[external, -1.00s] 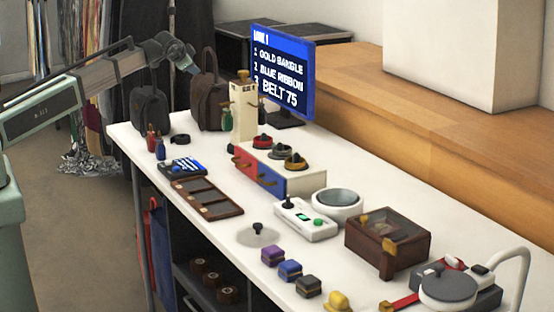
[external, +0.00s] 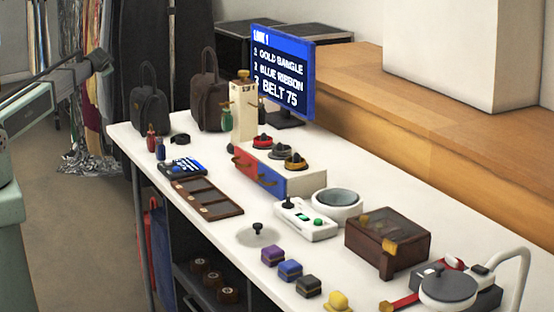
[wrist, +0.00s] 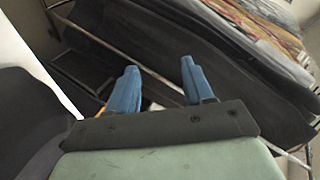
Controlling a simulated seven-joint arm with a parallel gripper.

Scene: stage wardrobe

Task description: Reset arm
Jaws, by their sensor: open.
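My gripper (wrist: 158,88) shows in the wrist view with its two blue fingers apart and nothing between them. It faces dark hanging garments (wrist: 190,75) and a metal rail. In the external view my arm is folded back at the left edge, off the table (external: 390,163), and the gripper's fingers cannot be made out there.
The table holds two dark bags (external: 150,108), a screen (external: 283,72), a red and blue drawer box (external: 262,172), a brown tray (external: 207,198), a wooden case (external: 388,240) and several small boxes (external: 289,270). A clothes rack (external: 92,80) stands behind my arm.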

